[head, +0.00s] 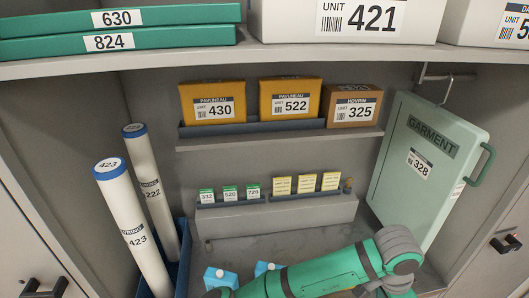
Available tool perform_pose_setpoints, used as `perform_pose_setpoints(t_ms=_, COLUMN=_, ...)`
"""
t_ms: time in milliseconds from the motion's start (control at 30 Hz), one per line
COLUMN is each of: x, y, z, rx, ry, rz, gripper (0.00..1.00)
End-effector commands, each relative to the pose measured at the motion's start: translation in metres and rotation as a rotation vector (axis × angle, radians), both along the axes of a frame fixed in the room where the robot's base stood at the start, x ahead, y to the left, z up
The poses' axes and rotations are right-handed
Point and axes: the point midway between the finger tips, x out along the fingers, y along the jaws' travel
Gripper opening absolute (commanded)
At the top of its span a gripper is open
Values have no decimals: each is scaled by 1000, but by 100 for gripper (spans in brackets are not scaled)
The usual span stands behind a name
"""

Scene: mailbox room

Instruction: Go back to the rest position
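My green and grey arm crosses the bottom of the head view, in front of the lower part of the shelving. Its end is not visible, and I cannot see my gripper or its fingers. The arm hides part of the shelf bottom. Small light-blue items with white caps (221,278) show just beside the arm.
White tubes (122,222) stand in a blue bin (182,245) at left. Boxes marked 430 (212,102), 522 (290,98) and 325 (352,104) sit on the upper ledge. Small packets (229,193) line the lower ledge. A GARMENT case (425,170) hangs at right.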

Motion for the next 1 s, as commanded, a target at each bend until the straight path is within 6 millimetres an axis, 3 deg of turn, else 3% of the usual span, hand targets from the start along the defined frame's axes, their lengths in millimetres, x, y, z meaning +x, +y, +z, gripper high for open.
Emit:
perform_pose_setpoints(t_ms=233, x=-20, y=-53, z=6, rx=-249, ry=58, rz=44, gripper=66)
perform_pose_setpoints(t_ms=400, x=-28, y=-93, z=23, rx=-492, ry=108, rz=122, gripper=66)
perform_pose_setpoints(t_ms=533, x=-27, y=-114, z=38, rx=-664, ry=137, rz=202, gripper=66)
perform_pose_setpoints(t_ms=767, x=-11, y=-126, z=58, rx=-933, ry=164, rz=383, gripper=66)
perform_pose_setpoints(t_ms=1000, x=16, y=-104, z=60, rx=-1151, ry=148, rz=619, gripper=66)
